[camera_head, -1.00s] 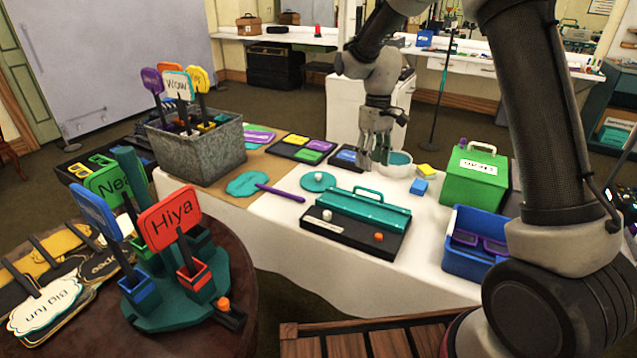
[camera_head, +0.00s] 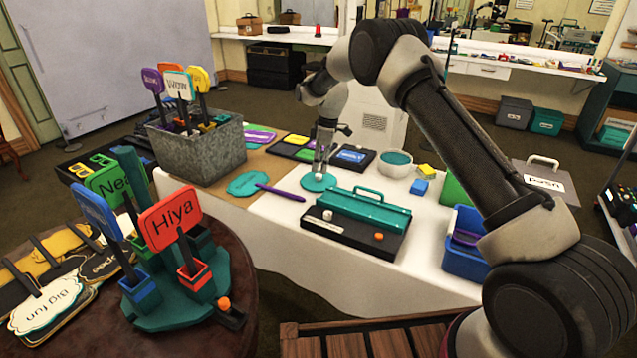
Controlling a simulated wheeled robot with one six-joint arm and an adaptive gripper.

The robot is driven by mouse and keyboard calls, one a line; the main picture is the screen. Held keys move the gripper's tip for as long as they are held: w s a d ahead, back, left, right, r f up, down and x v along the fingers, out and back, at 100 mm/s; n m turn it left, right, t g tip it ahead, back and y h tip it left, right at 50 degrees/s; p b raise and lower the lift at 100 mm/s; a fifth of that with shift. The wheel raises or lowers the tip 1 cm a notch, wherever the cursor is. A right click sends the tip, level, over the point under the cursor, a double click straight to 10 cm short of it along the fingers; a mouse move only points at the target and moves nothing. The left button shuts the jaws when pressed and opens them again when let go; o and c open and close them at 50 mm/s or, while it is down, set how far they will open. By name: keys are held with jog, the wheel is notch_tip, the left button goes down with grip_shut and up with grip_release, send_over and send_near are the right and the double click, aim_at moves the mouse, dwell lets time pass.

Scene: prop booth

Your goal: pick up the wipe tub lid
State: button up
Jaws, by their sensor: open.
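The wipe tub lid (camera_head: 307,185) is a flat teal disc with a small pale knob. It lies on the white-covered table, behind the black tray with the teal handled piece. My gripper (camera_head: 320,174) points down right over the lid, with its open fingertips at the knob. I cannot tell whether the fingers touch the knob or stand just above it. The white tub (camera_head: 396,168) stands to the right with its teal inside showing.
The black tray (camera_head: 350,240) with the teal handled piece is just in front. A purple stick (camera_head: 280,192) and teal sign (camera_head: 248,183) lie to the left. A blue block (camera_head: 419,188) and blue bin (camera_head: 463,262) are to the right. A metal planter (camera_head: 205,155) stands far left.

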aim_at(319, 175)
jog(key=f, duration=0.5)
jog(key=shift+w+a, duration=0.25)
jog(key=shift+r, duration=0.1)
grip_shut()
